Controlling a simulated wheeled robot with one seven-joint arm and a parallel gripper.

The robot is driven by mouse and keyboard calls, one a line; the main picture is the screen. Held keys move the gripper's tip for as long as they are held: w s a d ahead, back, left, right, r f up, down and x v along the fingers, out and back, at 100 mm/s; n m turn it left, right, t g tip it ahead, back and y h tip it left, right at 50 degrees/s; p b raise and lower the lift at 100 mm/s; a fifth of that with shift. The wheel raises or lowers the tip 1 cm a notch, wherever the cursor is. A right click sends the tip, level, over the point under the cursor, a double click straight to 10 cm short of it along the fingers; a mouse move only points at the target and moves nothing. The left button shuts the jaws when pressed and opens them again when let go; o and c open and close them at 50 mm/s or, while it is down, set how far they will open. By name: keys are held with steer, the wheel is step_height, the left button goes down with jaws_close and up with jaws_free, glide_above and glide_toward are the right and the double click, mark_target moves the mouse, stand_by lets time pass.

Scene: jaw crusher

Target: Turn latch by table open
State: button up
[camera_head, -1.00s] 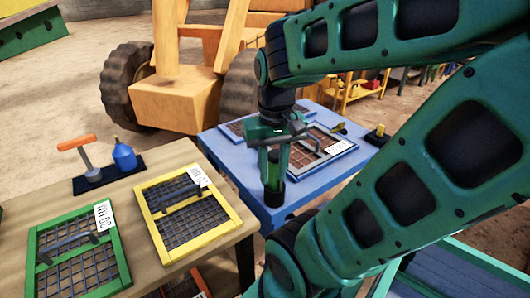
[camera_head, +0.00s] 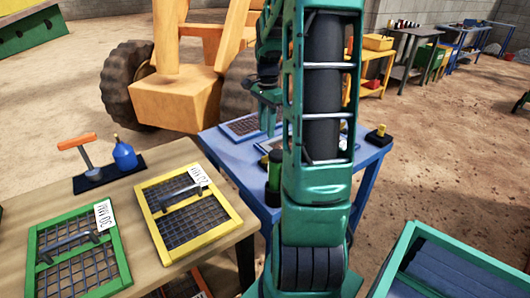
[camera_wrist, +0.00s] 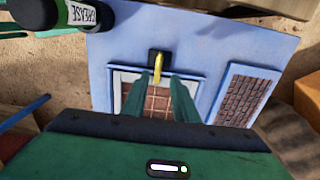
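In the wrist view a latch with a yellow handle (camera_wrist: 159,68) on a black base sits at the edge of a framed mesh screen (camera_wrist: 160,97) on the blue table (camera_wrist: 215,50). My gripper (camera_wrist: 159,84) is open; its two green fingers stand on either side of the handle's line. I cannot tell whether they touch it. In the head view my gripper (camera_head: 266,108) is over the blue table (camera_head: 238,163), partly hidden by my arm. The latch is not clearly visible in that view.
A green grease bottle (camera_head: 273,172) stands at the table's near edge and shows in the wrist view (camera_wrist: 72,14). A black block with a yellow top (camera_head: 378,134) is at the right corner. A wooden table (camera_head: 140,227) with green and yellow screens stands left.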

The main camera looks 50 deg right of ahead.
step_height(320, 180, down, 11)
steer(key=shift+r, duration=0.2)
stand_by(0.3)
jaws_close()
